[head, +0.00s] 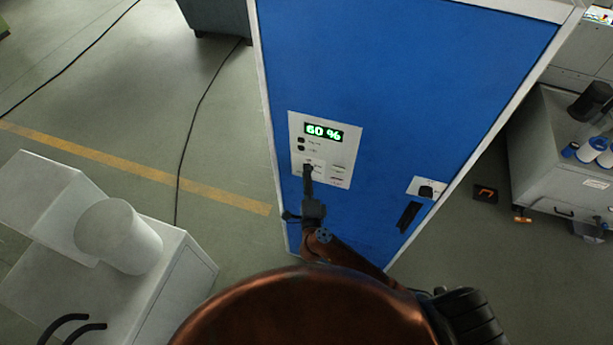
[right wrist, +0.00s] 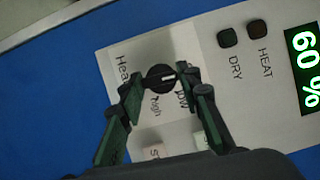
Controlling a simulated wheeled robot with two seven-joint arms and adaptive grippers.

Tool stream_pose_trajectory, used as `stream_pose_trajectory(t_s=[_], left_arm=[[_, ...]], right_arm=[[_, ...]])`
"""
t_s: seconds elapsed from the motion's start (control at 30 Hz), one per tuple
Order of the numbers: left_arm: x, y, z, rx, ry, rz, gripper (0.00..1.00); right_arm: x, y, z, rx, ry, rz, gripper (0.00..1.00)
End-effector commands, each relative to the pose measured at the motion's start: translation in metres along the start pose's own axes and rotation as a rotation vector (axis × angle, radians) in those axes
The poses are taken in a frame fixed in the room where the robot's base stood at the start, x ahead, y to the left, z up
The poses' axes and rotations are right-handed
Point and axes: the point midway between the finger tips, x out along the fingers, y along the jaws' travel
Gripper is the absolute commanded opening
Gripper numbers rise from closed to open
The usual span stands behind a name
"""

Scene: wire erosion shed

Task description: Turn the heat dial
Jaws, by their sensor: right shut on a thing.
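The heat dial (right wrist: 160,78) is a small round black knob with a pale pointer mark. It sits on a white control panel (head: 296,125) on the front of a blue cabinet (head: 400,70). Letters reading "Hea", "high" and a partly covered "ow" surround it in the right wrist view. My right gripper (right wrist: 162,80) is shut on the dial, with one fingertip on each side of it. In the head view my right gripper (head: 308,168) reaches up to the panel and hides the dial. My left gripper is not in view.
A green display (head: 323,132) reads 60 %. HEAT (right wrist: 257,29) and DRY (right wrist: 228,37) lamps look dark beside it. The cabinet has a black handle (head: 409,217) at lower right. A white bench (head: 150,280) with a cylinder stands left; a grey cart (head: 560,150) stands right.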

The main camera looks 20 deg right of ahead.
Motion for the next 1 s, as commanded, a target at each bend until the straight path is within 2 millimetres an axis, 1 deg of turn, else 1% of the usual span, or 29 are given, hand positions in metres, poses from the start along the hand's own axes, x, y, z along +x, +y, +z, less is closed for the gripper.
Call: stream_pose_trajectory(t_s=[0.03, 0.27, 0.8, 1.0], left_arm=[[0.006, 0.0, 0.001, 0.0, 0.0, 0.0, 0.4], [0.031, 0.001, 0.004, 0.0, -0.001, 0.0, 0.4], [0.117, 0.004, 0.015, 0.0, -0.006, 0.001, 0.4], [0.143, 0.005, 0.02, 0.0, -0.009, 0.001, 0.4]], right_arm=[[-0.001, 0.005, 0.0, 0.022, 0.001, -0.005, 0.07], [-0.001, 0.009, 0.0, 0.177, 0.002, -0.069, 0.07], [0.0, 0.013, 0.002, 0.639, 0.002, -0.261, 0.07], [0.001, 0.012, 0.002, 0.77, 0.001, -0.317, 0.07]])
